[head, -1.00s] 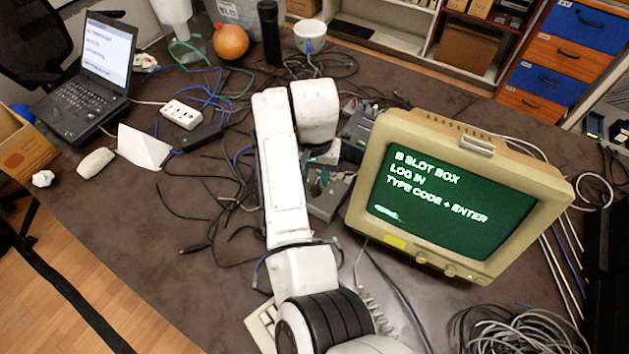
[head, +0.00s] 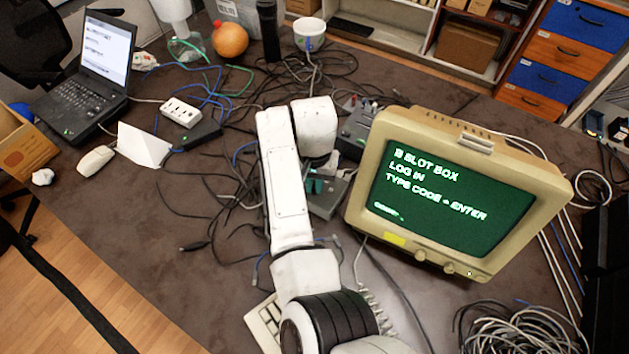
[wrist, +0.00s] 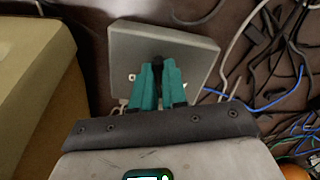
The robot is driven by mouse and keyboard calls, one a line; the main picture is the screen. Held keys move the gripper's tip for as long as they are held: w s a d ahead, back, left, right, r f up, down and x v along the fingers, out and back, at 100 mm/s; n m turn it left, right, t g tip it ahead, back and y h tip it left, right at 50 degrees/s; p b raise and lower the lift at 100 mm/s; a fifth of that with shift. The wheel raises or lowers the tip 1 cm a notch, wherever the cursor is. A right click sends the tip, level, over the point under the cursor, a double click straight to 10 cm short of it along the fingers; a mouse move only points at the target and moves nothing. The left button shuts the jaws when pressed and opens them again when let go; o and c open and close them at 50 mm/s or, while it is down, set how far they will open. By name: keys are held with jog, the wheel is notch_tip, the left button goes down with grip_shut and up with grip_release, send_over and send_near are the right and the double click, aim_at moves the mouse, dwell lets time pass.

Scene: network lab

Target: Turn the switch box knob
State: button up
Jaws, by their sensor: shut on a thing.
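The switch box (wrist: 190,50) is a flat grey box in the wrist view. Its small black knob (wrist: 158,62) shows at the tips of my gripper (wrist: 158,72). The teal fingers are shut on the knob, one on each side. In the head view the grey switch box (head: 325,204) lies on the table to the left of the monitor, partly hidden by my white arm. My gripper (head: 316,186) shows there only as a bit of teal over the box.
A beige monitor (head: 455,195) with a green screen stands close to the right of the box. Another grey device (head: 355,135) sits behind it. Loose black and blue cables cover the table to the left. A keyboard (head: 265,325) lies in front.

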grip_shut()
jog(key=shift+m, duration=0.3)
jog(key=m+p, duration=0.1)
jog(key=m, duration=0.1)
jog(key=shift+a+r+m, duration=0.1)
jog(key=shift+m, duration=0.2)
jog(key=m+p, duration=0.1)
jog(key=m, duration=0.3)
jog(key=shift+w+a+m, duration=0.1)
jog(key=shift+w+m, duration=0.05)
jog(key=shift+m, duration=0.15)
jog(key=m, duration=0.4)
jog(key=shift+w, duration=0.15)
jog(key=shift+w+m, duration=0.1)
jog(key=shift+m, duration=1.8)
jog(key=o, duration=0.6)
grip_release()
